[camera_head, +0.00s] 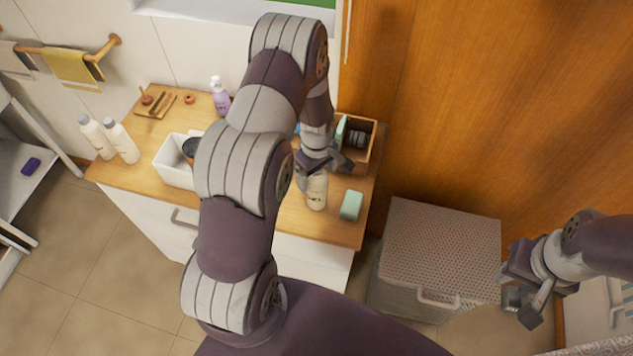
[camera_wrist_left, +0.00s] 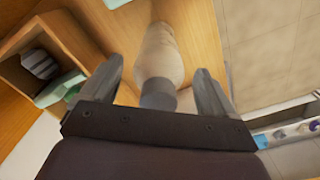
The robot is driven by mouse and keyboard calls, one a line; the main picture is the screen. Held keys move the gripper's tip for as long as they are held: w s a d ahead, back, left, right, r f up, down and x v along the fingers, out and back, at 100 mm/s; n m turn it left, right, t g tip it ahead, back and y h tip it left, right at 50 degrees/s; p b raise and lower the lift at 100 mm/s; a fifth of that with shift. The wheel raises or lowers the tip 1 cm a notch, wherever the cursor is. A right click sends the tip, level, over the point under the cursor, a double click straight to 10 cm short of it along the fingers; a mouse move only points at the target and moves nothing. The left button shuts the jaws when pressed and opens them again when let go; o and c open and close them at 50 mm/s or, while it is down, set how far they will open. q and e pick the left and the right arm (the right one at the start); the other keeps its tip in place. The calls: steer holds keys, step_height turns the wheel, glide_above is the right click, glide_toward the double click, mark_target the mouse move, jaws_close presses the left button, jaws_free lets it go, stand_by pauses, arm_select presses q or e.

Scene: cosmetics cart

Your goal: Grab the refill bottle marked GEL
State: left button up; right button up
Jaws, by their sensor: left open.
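A cream bottle with a grey cap (camera_head: 317,192) stands near the front of the wooden counter. It also shows in the left wrist view (camera_wrist_left: 160,60), with its grey cap nearest the camera. My left gripper (camera_head: 313,172) is open above it. In the left wrist view my left gripper (camera_wrist_left: 168,92) has one finger on each side of the bottle's cap end, with gaps visible. Two similar cream bottles (camera_head: 95,137) (camera_head: 122,141) stand at the counter's left end. No lettering is readable on any bottle. My right gripper (camera_head: 522,292) is open and empty, away from the counter.
A pale green block-shaped item (camera_head: 351,206) lies right of the bottle. A wooden box (camera_head: 368,155) with items stands behind. A white bin (camera_head: 172,166), partly hidden by my arm, and a purple pump bottle (camera_head: 220,97) are left. A grey hamper (camera_head: 440,240) stands on the floor.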

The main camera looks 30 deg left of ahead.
arm_select(q)
steer(key=shift+w+f, duration=0.1)
steer(key=shift+f, duration=0.35)
steer(key=shift+d+r, duration=0.1)
steer(key=shift+d, duration=0.05)
steer(key=c, duration=0.4)
jaws_close()
steer(key=shift+r, duration=0.1)
